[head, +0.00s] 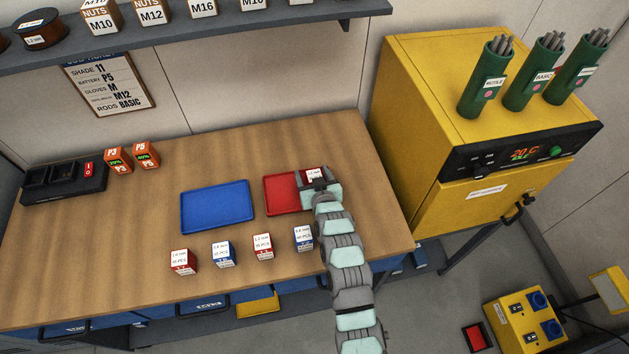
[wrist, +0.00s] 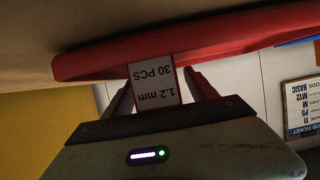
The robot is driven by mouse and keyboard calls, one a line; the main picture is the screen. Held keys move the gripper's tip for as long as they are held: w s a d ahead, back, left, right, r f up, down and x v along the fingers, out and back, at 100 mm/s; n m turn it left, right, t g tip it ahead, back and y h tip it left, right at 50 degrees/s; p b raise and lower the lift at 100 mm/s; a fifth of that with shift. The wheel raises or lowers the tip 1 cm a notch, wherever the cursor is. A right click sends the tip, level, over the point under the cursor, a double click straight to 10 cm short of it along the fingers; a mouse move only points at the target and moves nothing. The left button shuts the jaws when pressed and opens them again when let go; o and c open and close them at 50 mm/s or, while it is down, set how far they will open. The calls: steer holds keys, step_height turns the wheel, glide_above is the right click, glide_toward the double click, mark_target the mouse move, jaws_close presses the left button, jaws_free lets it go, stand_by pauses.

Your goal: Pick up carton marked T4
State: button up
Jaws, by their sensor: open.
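My gripper (head: 319,187) is at the right part of the red tray (head: 281,195), its fingers open on either side of a small white-labelled carton with red (head: 315,173). In the wrist view the carton's label (wrist: 154,83) reads "1.2 mm 30 PCS" upside down, between the fingers, with the red tray (wrist: 230,35) beyond. My gripper hides part of it in the head view. Several cartons stand in a row at the front: a red one (head: 183,261), a blue one (head: 224,254), another red one (head: 263,246) and another blue one (head: 304,238). I cannot read a T4 mark on any carton.
An empty blue tray (head: 217,206) lies left of the red tray. A yellow oven (head: 470,130) stands right of the bench; a shelf hangs above.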

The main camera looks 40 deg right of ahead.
jaws_close()
stand_by(0.7)
